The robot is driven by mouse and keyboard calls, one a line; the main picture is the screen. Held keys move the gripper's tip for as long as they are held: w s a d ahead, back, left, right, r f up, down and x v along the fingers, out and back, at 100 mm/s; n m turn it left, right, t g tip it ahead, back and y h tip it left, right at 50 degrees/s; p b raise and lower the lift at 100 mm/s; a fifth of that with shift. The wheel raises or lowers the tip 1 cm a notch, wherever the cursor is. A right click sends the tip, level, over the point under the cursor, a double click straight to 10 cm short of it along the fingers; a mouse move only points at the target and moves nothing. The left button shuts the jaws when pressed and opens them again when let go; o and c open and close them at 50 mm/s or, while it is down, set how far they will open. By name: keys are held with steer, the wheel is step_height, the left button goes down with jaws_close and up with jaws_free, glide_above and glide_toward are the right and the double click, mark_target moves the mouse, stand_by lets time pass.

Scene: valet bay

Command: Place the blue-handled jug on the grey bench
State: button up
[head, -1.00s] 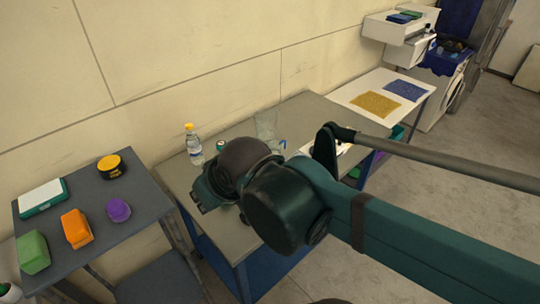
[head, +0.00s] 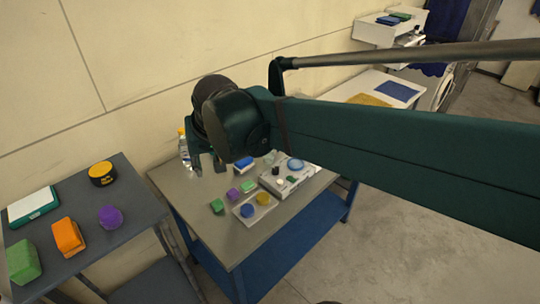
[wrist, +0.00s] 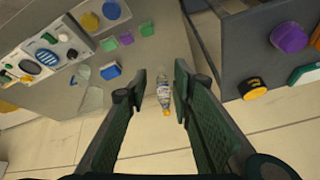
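In the wrist view, a clear jug (wrist: 92,98) shows faintly on the blue-framed table, left of my gripper (wrist: 158,88), with a bit of blue at its handle (wrist: 74,81). My arm hides the jug in the head view. My gripper (head: 208,166) is open and empty above the blue-framed table, with its fingers apart and pointing down. It is not touching the jug. The grey bench (head: 140,224), with a grey frame, stands at the left; its side also shows in the wrist view (wrist: 245,45).
A yellow-capped bottle (head: 184,150) stands by the wall and shows between my fingers in the wrist view (wrist: 163,92). The blue-framed table (head: 188,190) also bears blocks and trays. The grey bench holds several items, including an orange block (head: 68,236); its right part is clear.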

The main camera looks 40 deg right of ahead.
steer(key=w+d+f+m+g, duration=0.2)
steer(key=w+d+f+m, duration=0.15)
steer(key=w+d, duration=0.55)
steer(key=w+d+f+m+g, duration=0.1)
steer(key=w+d+f+m, duration=0.3)
steer(key=d, duration=0.9)
steer(key=w+d+f+m, duration=0.1)
steer(key=d+f+m, duration=0.1)
steer(key=d+f, duration=0.3)
steer(key=w+d+f+m+g, duration=0.1)
steer(key=d+f+m, duration=0.2)
steer(key=d, duration=0.7)
steer(key=w+d+f+m+g+b, duration=0.1)
steer(key=d+f+m, duration=0.1)
steer(key=d+f, duration=0.5)
steer(key=shift+d+m+y, duration=0.35)
steer(key=shift+d+y, duration=0.05)
steer(key=shift+d, duration=0.3)
steer(key=shift+s+d+f, duration=0.15)
steer(key=shift+d+f, duration=0.1)
steer(key=shift+f, duration=0.05)
steer(key=shift+f, duration=1.3)
